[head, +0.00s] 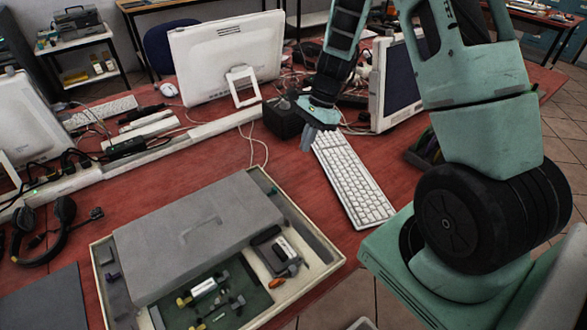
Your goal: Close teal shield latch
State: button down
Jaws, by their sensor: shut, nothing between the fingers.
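A shallow cream tray (322,262) lies on the red desk at the front. A flat grey cover (160,238) with a recessed handle lies over much of it. A small teal-green piece (271,189) shows at the tray's far right corner; I cannot tell whether it is the shield latch or how it is set. My gripper (308,143) is shut and empty. It appears above the desk beyond the tray, beside the white keyboard, apart from the tray in the picture.
A white keyboard (350,180) lies right of the tray. A white monitor (225,57) and a black box (283,119) stand behind. Small parts and an orange-tipped item (278,283) lie in the tray's open front. Headphones (40,232) lie at left. Bare desk shows behind the tray.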

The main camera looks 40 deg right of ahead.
aim_at(272, 192)
jog(key=x, duration=0.9)
jog(key=a+p, duration=0.1)
jog(key=a, duration=0.2)
jog(key=shift+a+f, duration=0.2)
jog(key=shift+f, duration=0.05)
jog(key=shift+a, duration=0.5)
